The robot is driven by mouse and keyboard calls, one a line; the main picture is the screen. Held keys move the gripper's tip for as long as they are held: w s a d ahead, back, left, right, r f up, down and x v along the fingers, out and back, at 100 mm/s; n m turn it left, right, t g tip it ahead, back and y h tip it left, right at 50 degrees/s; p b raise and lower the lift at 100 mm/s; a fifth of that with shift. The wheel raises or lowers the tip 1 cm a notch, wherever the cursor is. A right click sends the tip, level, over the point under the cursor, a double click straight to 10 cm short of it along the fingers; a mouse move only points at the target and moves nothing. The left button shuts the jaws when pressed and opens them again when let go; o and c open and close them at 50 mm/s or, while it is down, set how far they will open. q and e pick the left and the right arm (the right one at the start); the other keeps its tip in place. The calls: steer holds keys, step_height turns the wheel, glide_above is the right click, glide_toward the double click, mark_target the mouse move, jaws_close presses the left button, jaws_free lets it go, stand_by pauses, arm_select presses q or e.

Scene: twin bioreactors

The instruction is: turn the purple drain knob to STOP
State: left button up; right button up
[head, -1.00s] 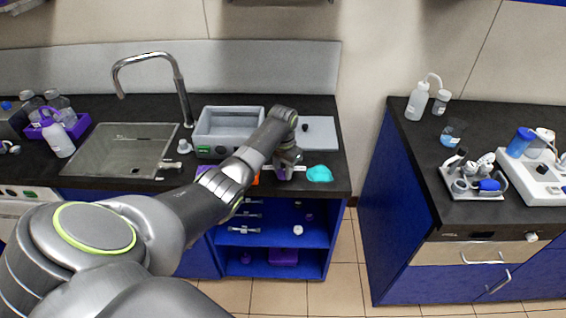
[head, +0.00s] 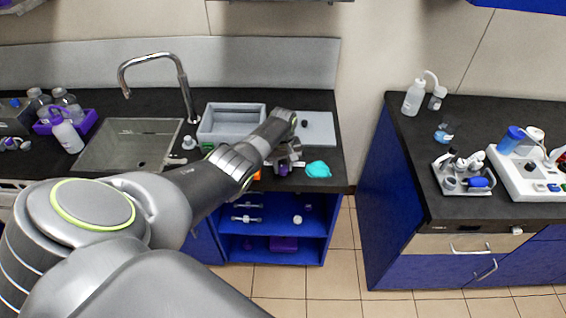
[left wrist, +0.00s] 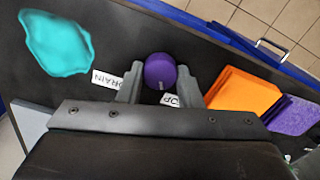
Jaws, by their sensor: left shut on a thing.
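The purple drain knob (left wrist: 160,70) stands at the counter's front edge, and a pale mark shows on its side facing my palm. My left gripper (left wrist: 157,82) is shut on it, one finger on each side. In the head view the left gripper (head: 284,160) is at the counter front, with a bit of the purple knob (head: 283,170) showing under it. A DRAIN label (left wrist: 103,78) lies left of the knob in the wrist view. The STOP label (left wrist: 171,100) lies to its right, partly covered by a finger, with only its last letters readable. My right gripper is out of view.
A teal cloth (left wrist: 57,42) lies beside the knob on one side. Orange (left wrist: 243,97) and purple (left wrist: 291,115) folded pieces lie on the other. A grey tray (head: 232,122) and sink (head: 128,146) are behind and left. Open blue shelves (head: 262,225) are below.

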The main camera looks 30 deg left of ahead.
mark_target(282, 168)
arm_select(q)
steer(key=shift+r+n+p, duration=0.1)
steer(key=shift+n+p, duration=0.3)
steer(key=shift+n, duration=1.2)
steer(key=shift+w, duration=0.1)
steer(key=shift+a, duration=0.1)
steer(key=o, duration=1)
step_height(282, 168, up, 6)
steer(key=shift+r+p, duration=0.1)
steer(key=shift+p, duration=0.95)
step_height(282, 168, up, 11)
steer(key=shift+r+b, duration=0.1)
steer(key=shift+b, duration=0.6)
